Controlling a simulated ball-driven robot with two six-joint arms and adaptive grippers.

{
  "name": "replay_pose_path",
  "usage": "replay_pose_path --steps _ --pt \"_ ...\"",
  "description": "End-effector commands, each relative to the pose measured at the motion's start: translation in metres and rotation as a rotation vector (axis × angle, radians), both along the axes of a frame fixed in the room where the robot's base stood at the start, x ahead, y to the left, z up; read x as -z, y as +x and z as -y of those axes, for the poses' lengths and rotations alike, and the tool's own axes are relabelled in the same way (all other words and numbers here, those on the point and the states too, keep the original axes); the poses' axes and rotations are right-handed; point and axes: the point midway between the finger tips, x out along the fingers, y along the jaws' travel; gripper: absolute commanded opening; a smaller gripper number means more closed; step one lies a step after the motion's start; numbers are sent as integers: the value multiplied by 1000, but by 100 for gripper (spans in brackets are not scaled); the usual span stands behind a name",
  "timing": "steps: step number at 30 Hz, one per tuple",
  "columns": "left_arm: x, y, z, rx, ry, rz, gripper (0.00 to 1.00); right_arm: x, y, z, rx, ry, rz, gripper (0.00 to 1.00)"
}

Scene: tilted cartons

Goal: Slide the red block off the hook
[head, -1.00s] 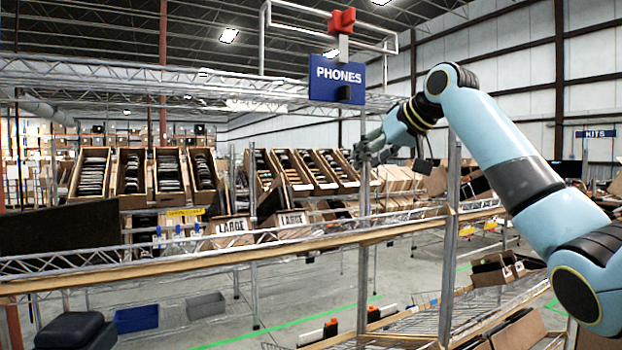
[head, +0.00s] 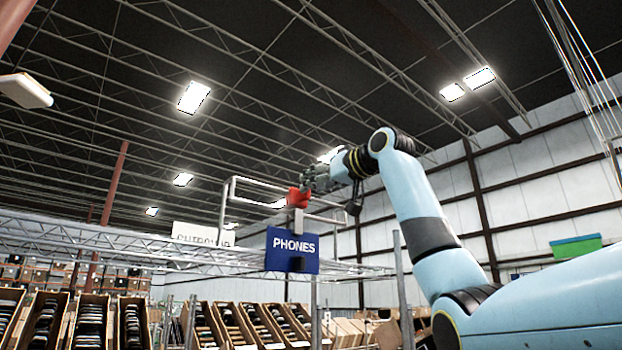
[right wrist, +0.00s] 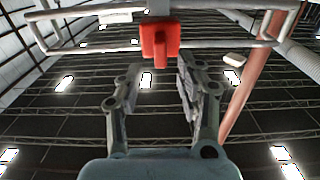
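The red block (head: 298,197) sits high up, at the top of a grey upright piece (head: 297,222) above the blue PHONES sign (head: 291,251). It also shows in the right wrist view (right wrist: 160,40), in front of a grey pipe frame (right wrist: 88,47), just beyond my fingertips. My right gripper (head: 306,181) is raised beside and slightly above the block in the head view. In the right wrist view its two fingers (right wrist: 158,80) are spread, with the block roughly in line with the gap. I cannot tell whether they touch it. The hook is not clearly visible. My left gripper is out of view.
The grey pipe frame (head: 232,205) surrounds the area behind the block. A metal truss (head: 100,236) runs level with the sign. Tilted cartons (head: 90,322) stand in a row below. The space above the block is open up to the ceiling.

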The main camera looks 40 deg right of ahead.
Motion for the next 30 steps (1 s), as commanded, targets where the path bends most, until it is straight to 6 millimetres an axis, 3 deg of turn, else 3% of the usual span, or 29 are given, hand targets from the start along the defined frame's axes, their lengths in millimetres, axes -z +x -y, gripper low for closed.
replay_pose_path --steps 6,14,23,30 --pt "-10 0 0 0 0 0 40 0 19 -2 -1 0 0 37" --pt "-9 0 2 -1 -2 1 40 1 20 -2 0 0 0 37" --pt "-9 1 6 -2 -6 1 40 1 20 -2 0 0 0 0" --pt "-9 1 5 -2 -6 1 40 0 19 -2 0 0 0 0"
